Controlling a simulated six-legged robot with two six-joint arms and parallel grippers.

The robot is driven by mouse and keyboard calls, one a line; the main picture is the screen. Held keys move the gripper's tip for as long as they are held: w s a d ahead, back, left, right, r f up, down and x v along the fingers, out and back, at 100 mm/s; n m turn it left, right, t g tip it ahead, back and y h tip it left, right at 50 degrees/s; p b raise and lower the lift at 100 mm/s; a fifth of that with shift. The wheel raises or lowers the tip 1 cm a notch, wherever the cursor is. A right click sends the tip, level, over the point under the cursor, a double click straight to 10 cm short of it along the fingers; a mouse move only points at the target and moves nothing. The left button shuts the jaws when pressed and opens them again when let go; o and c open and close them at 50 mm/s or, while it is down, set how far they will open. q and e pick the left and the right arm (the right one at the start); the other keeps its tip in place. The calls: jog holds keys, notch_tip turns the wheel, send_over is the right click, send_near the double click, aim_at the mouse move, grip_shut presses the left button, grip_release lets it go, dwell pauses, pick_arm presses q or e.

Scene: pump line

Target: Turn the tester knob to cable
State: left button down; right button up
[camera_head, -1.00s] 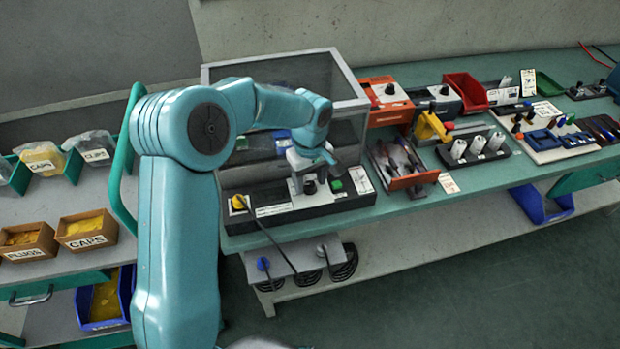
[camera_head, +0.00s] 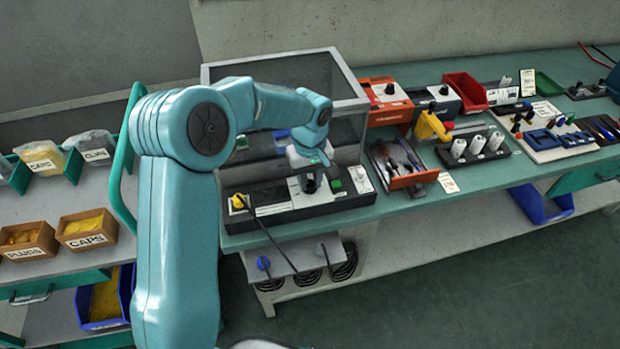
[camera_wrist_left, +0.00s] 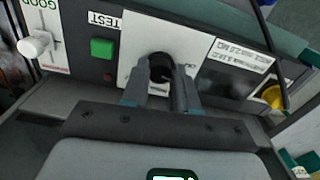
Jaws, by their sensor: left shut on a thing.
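The tester (camera_head: 285,206) is a long dark box at the front edge of the green bench, below a clear-sided hood. Its black knob (camera_wrist_left: 162,68) sits on a white plate (camera_wrist_left: 140,50) in the left wrist view. My left gripper (camera_wrist_left: 161,88) is shut on the knob, one finger on each side. The marks around the knob are too small to read. My right gripper does not show.
Beside the knob are a green button (camera_wrist_left: 102,48) under a TEST label and a white lever (camera_wrist_left: 35,44). A yellow plug (camera_wrist_left: 272,96) with a black cable sits at the tester's other end. The hood (camera_head: 285,70) stands close behind. An orange tool tray (camera_head: 412,178) lies to the right.

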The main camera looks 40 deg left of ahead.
pick_arm(q)
jog(key=m, duration=0.5)
jog(key=shift+m, duration=0.3)
jog(key=m, duration=0.5)
jog(key=m+p, duration=0.1)
jog(key=m, duration=0.4)
jog(key=shift+m, duration=0.4)
jog(key=m, duration=0.5)
jog(key=shift+p, duration=0.4)
jog(key=shift+m, duration=0.3)
jog(key=c, duration=0.9)
grip_release()
jog(key=shift+o, duration=0.2)
